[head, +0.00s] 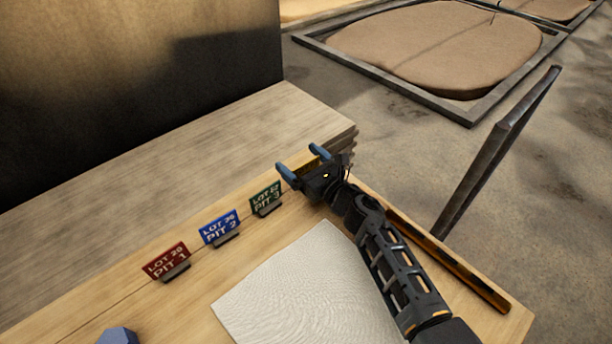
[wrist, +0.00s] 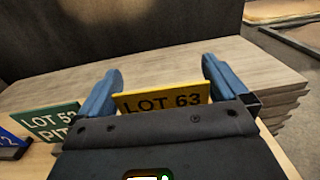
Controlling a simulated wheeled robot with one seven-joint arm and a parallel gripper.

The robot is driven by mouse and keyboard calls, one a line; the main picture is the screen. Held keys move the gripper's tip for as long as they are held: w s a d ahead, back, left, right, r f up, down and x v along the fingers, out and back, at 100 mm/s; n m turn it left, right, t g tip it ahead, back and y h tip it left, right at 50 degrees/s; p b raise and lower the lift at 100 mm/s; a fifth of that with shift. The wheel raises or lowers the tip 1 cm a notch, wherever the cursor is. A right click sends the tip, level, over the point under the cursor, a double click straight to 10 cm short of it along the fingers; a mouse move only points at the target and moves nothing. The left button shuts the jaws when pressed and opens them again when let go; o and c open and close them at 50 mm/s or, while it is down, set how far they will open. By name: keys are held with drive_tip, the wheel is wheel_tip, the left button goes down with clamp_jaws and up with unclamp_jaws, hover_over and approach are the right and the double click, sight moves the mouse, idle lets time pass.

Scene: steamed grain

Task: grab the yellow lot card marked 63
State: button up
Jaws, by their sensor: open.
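The yellow lot card (wrist: 163,98) reads "LOT 63" in the wrist view. It stands between the two blue fingers of my gripper (wrist: 161,72), with a gap visible on the right side. Its lower part is hidden behind the dark gripper body. In the head view my gripper (head: 302,161) is open at the back right of the light wooden table, to the right of the green card. There the card is mostly hidden by the gripper, and I cannot make out its marking.
A green card (head: 266,197), a blue card (head: 219,228) and a red card (head: 165,262) stand in holders in a row left of my gripper. A white textured sheet (head: 300,295) lies in front. A raised plank stack (head: 180,165) is behind the row.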

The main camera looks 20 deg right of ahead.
drive_tip(key=shift+c, duration=0.2)
drive_tip(key=c, duration=0.6)
